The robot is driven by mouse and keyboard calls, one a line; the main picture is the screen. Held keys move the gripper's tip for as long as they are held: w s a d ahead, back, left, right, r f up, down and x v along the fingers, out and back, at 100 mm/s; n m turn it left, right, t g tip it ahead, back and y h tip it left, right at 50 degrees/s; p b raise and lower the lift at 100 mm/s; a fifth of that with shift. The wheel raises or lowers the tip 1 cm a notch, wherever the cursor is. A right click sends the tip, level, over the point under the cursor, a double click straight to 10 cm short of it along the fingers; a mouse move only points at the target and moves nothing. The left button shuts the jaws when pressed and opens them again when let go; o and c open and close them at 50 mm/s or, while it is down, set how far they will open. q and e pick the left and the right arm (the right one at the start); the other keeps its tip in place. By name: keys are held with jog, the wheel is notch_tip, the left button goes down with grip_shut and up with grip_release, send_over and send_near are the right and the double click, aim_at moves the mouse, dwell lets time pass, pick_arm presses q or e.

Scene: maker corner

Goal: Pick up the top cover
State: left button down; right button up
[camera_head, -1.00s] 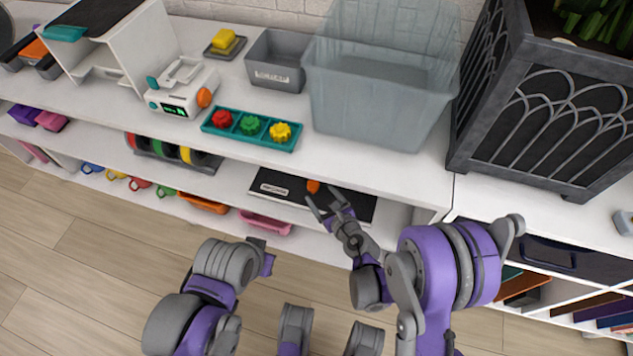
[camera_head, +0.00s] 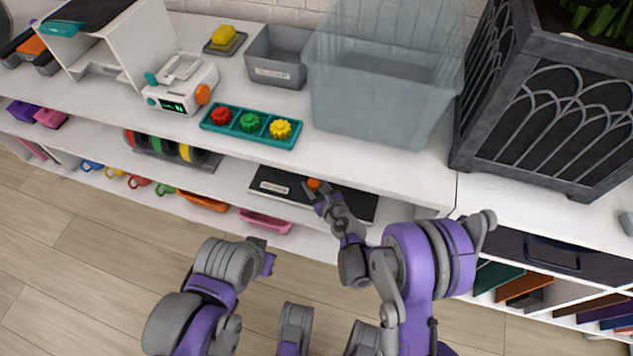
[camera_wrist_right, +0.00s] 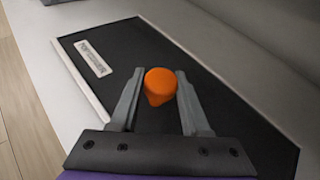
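The top cover (camera_head: 354,201) is a flat black panel with a pale label and an orange knob, lying on the lower shelf. It also fills much of the right wrist view (camera_wrist_right: 218,98). The orange knob (camera_wrist_right: 160,84) sits between the two fingers of my right gripper (camera_wrist_right: 160,76). Both fingers lie against its sides with no clear gap, so the gripper looks shut on it. In the head view my right gripper (camera_head: 315,190) reaches over the panel and partly hides it.
The upper shelf edge overhangs just behind the panel. On it stand a teal tray (camera_head: 268,141) of coloured knobs, a grey bin (camera_head: 277,72) and a clear tub (camera_head: 385,100). Spools (camera_head: 165,150) sit left on the lower shelf. A dark planter (camera_head: 545,110) stands right.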

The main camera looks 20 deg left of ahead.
grip_shut()
